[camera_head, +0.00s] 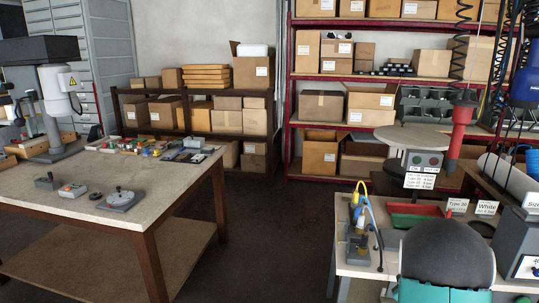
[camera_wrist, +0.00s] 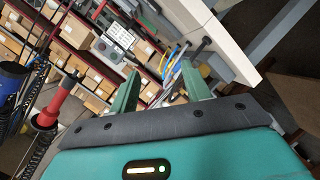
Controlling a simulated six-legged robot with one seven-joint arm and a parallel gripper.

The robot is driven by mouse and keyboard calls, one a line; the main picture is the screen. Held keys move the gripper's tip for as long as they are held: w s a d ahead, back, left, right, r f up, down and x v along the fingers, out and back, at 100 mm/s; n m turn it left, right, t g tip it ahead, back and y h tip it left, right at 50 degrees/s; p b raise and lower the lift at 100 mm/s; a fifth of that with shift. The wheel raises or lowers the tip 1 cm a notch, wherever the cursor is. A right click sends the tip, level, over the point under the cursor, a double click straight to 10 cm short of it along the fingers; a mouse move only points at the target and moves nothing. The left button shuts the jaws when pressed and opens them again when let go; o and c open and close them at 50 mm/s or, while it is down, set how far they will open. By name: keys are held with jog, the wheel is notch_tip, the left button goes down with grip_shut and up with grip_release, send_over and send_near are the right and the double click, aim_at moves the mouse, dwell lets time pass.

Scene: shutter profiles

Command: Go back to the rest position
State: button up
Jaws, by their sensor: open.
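In the wrist view my gripper (camera_wrist: 162,80) shows as two green fingers standing apart, with a dark band and teal housing below them. Nothing is between the fingers; shelves and a light table edge show beyond. The wrist view is strongly tilted. In the head view, rounded grey and teal parts of my arm show at the lower right, in front of the right-hand workbench (camera_head: 353,262). The fingers cannot be made out there.
A fixture with yellow and blue cables (camera_head: 358,235) stands on the right bench, near a red and green tray (camera_head: 415,213). A left table (camera_head: 60,205) holds small devices. Shelves with boxes (camera_head: 325,105) line the back. The floor (camera_head: 260,220) between the tables is clear.

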jog(key=s+a+r+m+g+y, duration=0.2)
jog(key=s+a+r, duration=0.2)
jog(key=a+r, duration=0.4)
jog(key=s+a+r+m+g+y, duration=0.1)
jog(key=s+a+r+m+y, duration=0.1)
jog(key=s+a+r, duration=0.5)
jog(key=s+a+r+m+g+y, duration=0.2)
jog(key=s+a+r+g, duration=0.2)
jog(key=s+a, duration=1.3)
jog(key=shift+s+y, duration=0.3)
jog(key=shift+s, duration=0.65)
jog(key=shift+a, duration=0.1)
jog(key=shift+c, duration=1.3)
jog(key=shift+d, duration=0.2)
